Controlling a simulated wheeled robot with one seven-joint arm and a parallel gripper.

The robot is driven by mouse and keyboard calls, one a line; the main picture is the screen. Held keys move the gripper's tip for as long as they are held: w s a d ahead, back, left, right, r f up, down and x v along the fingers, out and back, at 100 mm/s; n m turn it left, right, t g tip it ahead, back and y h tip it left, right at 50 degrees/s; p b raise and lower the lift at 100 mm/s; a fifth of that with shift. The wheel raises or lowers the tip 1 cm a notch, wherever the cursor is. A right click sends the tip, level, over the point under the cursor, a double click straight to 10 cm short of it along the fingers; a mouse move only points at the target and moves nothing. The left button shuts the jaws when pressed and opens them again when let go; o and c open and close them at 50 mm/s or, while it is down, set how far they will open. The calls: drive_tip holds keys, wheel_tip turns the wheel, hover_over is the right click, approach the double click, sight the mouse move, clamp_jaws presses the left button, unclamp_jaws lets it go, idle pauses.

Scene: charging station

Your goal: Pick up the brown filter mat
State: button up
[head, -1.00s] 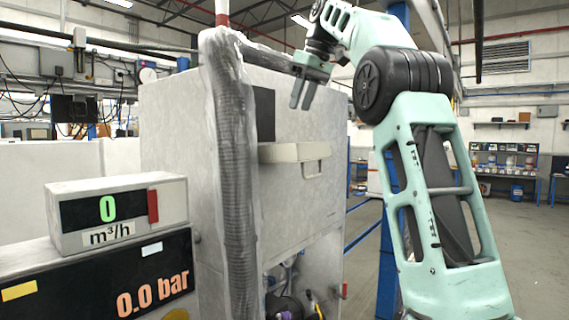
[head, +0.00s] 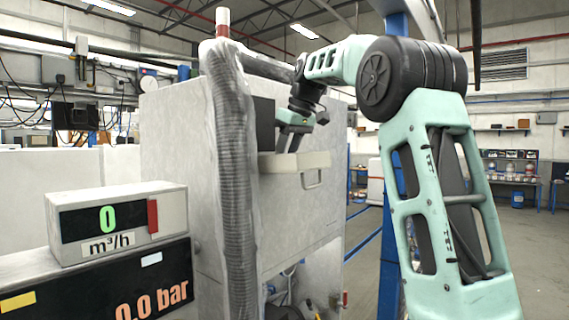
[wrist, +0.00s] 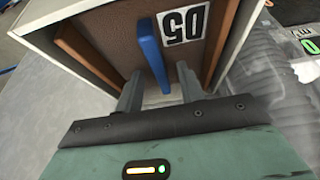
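The brown filter mat (wrist: 112,32) lies inside the open drawer (wrist: 40,15) in the wrist view, with lighter brown strips along its left and right sides. A blue bar-like handle (wrist: 151,50) stands on it, and a white label with black characters sits beside the bar. My gripper (wrist: 159,82) is open, one finger on each side of the bar's near end, with gaps between. In the head view my gripper (head: 288,142) points down just over the pulled-out drawer (head: 300,176); the mat is hidden there by the drawer wall.
The drawer belongs to a tall grey cabinet (head: 175,120). A wrapped ribbed hose (head: 236,160) runs upright on its left front. A flow display (head: 115,218) and a pressure display (head: 100,285) stand at lower left.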

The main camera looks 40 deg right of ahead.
drive_tip(key=shift+f, duration=0.1)
clamp_jaws()
drive_tip(key=shift+b, duration=0.35)
